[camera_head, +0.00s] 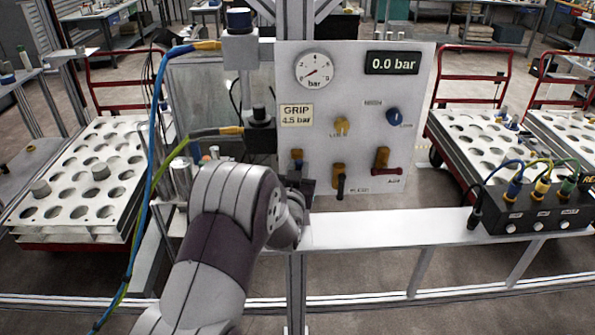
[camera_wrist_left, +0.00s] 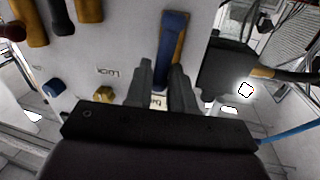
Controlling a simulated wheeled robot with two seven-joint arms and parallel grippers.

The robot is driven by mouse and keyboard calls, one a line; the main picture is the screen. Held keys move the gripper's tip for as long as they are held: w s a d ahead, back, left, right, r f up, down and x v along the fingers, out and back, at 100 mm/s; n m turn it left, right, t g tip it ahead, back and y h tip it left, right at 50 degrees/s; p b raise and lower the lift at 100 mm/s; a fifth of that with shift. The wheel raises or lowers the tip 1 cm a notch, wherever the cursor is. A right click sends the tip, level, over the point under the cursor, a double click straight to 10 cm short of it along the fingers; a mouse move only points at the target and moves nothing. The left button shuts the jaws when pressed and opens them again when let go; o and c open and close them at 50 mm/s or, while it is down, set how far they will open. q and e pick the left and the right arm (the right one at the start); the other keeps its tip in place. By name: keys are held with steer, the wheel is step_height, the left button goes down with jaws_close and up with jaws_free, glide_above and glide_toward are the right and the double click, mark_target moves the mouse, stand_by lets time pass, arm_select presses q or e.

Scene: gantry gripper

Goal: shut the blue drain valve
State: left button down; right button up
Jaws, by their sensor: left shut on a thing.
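The blue drain valve (camera_wrist_left: 172,28) shows in the left wrist view as a blue lever along a brass body on the pale panel. In the head view its brass and blue top (camera_head: 297,154) shows just above my left gripper, which hides the rest. My left gripper (camera_head: 300,184) is at the panel's lower left. In the left wrist view its two dark fingers (camera_wrist_left: 161,76) stand on either side of the blue lever's near end, shut on it. My right gripper is not in view.
The panel (camera_head: 345,110) also carries a pressure gauge (camera_head: 314,69), a display (camera_head: 392,63) reading 0.0 bar, a yellow knob (camera_head: 342,126), a blue knob (camera_head: 393,117), a black lever (camera_head: 340,187) and a red lever (camera_head: 386,170). A connector box (camera_head: 530,208) sits on the rail at right.

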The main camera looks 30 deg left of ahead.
arm_select(q)
steer(key=shift+w+d+f+m+g+b, duration=0.1)
steer(key=shift+m+g+b, duration=0.05)
steer(key=shift+m, duration=0.45)
steer(key=shift+w+d+m+g+b, duration=0.1)
steer(key=shift+m+g+b, duration=0.05)
steer(key=shift+m, duration=0.45)
steer(key=shift+w+d+f+m+g+y+p, duration=0.25)
steer(key=shift+m+p, duration=0.65)
steer(key=shift+m, duration=1.2)
steer(key=shift+d+f+m+g+y+p, duration=0.45)
steer(key=shift+m+p, duration=0.45)
steer(key=shift+m, duration=1.2)
steer(key=shift+w+d+f+m+g+y+p, duration=0.15)
steer(key=shift+m+g+y+p, duration=0.55)
steer(key=shift+m, duration=1.4)
steer(key=shift+f, duration=0.1)
steer(key=shift+h, duration=0.3)
steer(key=c, duration=1.1)
jaws_free()
